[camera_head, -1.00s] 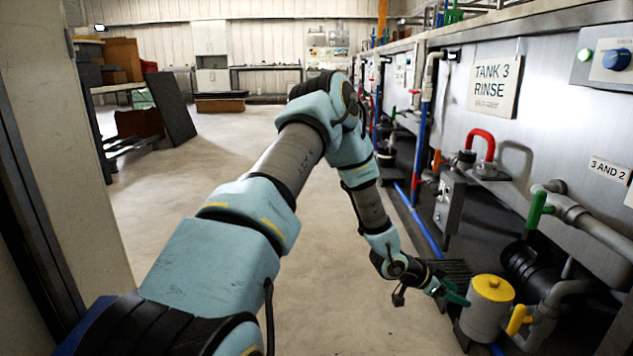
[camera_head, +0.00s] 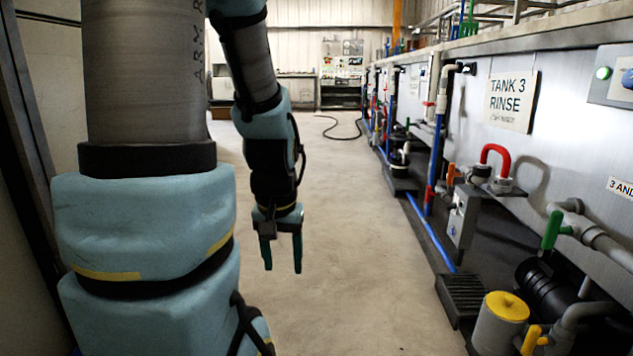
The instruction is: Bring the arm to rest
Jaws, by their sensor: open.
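My arm rises along the left of the head view and bends over, its forearm hanging down toward the floor. My gripper (camera_head: 282,252) hangs at the arm's end, pointing down, with its two dark green fingers apart and nothing between them. It is over the bare aisle floor, clear of the tank equipment on the right.
On the right runs the tank wall with the "Tank 3 Rinse" sign (camera_head: 510,101), a red-handled valve (camera_head: 495,158), a green-handled valve (camera_head: 552,230), a yellow-topped canister (camera_head: 500,322) and a black pump (camera_head: 543,285). The aisle floor (camera_head: 370,270) is clear.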

